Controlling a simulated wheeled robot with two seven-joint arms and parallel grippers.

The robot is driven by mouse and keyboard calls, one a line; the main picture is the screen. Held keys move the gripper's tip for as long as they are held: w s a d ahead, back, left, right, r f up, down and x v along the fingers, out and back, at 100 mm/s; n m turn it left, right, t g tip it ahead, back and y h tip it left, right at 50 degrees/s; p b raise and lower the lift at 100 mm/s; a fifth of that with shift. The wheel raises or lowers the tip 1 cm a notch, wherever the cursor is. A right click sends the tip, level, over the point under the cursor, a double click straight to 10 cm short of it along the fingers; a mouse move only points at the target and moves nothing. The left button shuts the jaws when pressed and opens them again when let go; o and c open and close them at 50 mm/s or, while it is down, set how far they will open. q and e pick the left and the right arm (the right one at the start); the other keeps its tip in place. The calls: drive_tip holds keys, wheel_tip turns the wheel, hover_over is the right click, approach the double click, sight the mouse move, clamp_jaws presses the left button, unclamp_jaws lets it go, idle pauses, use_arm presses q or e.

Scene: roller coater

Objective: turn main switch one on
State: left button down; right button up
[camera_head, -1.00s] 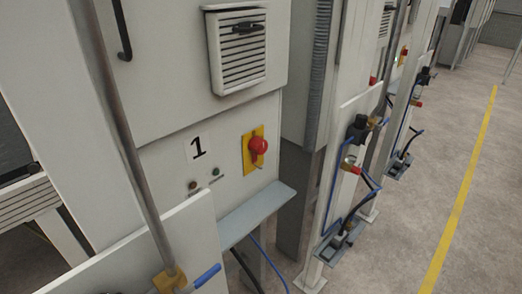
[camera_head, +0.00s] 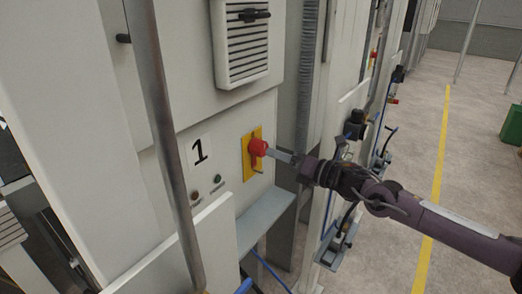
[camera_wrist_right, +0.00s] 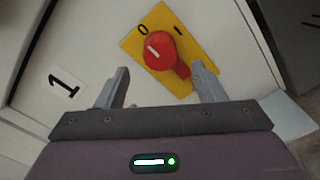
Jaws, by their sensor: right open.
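Main switch one is a red rotary knob (camera_head: 258,147) on a yellow plate (camera_head: 246,163), beside a label "1" (camera_head: 200,151) on the pale cabinet panel. The right wrist view also shows the red knob (camera_wrist_right: 158,50) and yellow plate (camera_wrist_right: 133,42), marked "0" and "I". The white line on the knob points toward the "0", and its handle extends to the lower right. My right gripper (camera_head: 277,154) is at the knob, with its open fingers (camera_wrist_right: 160,70) on either side of the handle. I cannot tell whether they touch it. My left gripper is out of view.
Two small round indicators (camera_head: 218,179) sit below the label. A grey ledge (camera_head: 265,220) juts out under the switch. A vertical metal pole (camera_head: 165,130) stands in front of the panel at left. Open floor with a yellow line (camera_head: 433,200) lies to the right.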

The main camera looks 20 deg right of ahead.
sight(264, 149)
drive_tip(key=p+x, duration=0.2)
drive_tip(key=x, duration=0.3)
drive_tip(key=shift+w+a+r, duration=0.15)
drive_tip(key=shift+w+a, duration=0.05)
drive_tip(key=shift+w, duration=0.05)
drive_tip(key=shift+w+a, duration=0.35)
drive_tip(key=shift+w, duration=0.05)
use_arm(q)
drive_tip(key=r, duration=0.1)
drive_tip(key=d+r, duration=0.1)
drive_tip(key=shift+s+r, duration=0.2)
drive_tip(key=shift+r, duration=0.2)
use_arm(e)
drive_tip(key=c, duration=1)
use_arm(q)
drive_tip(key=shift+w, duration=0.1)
